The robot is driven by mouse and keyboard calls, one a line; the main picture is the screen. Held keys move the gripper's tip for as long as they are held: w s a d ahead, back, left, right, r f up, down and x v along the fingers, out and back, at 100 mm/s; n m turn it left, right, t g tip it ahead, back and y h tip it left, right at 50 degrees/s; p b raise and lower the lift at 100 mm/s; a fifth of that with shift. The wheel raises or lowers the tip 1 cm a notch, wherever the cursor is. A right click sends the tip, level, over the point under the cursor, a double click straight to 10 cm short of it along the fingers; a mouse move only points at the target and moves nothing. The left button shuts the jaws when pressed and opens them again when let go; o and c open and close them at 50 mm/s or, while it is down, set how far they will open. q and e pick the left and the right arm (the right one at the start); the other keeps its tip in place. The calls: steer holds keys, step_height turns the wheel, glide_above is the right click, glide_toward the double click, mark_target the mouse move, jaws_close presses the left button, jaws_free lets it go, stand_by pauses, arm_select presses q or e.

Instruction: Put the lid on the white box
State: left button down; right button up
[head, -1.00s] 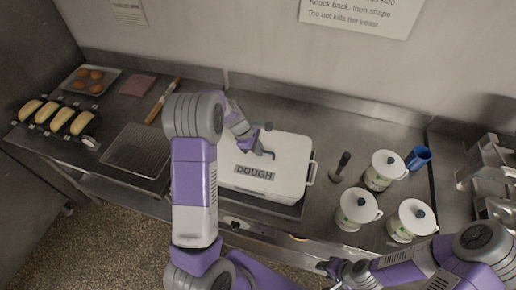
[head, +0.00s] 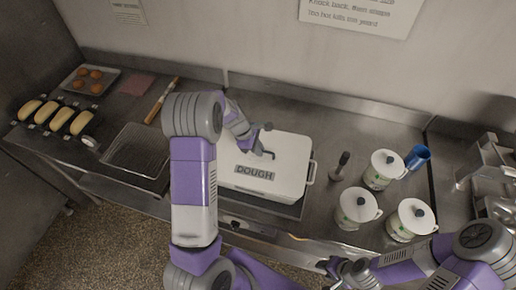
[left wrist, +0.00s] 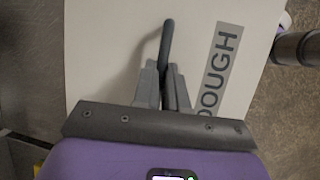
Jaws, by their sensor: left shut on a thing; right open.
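The white lid (head: 287,150) with its DOUGH label lies over the white box (head: 304,187) on the counter and covers its top. I cannot tell whether it is seated all the way round. My left gripper (head: 266,153) is above the lid, shut on its dark handle, and hides part of it. In the left wrist view the handle (left wrist: 167,42) rises between the closed fingers (left wrist: 164,75), beside the label on the white lid (left wrist: 110,50). My right gripper (head: 332,267) is open and empty near the counter's front edge, low in the head view.
Several white lidded pots (head: 383,170) and a blue cup (head: 418,157) stand to the right. A dark-handled upright tool (head: 341,165) stands close to the box. A wire rack (head: 136,150), rolling pin (head: 163,100) and loaves (head: 56,117) lie left. The counter behind the box is clear.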

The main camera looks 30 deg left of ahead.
arm_select(q)
steer(key=shift+f, duration=0.1)
steer(key=c, duration=1.1)
jaws_free()
steer(key=shift+o, duration=0.4)
steer(key=o, duration=0.4)
steer(key=shift+r+p, duration=2.05)
steer(key=shift+r, duration=1.5)
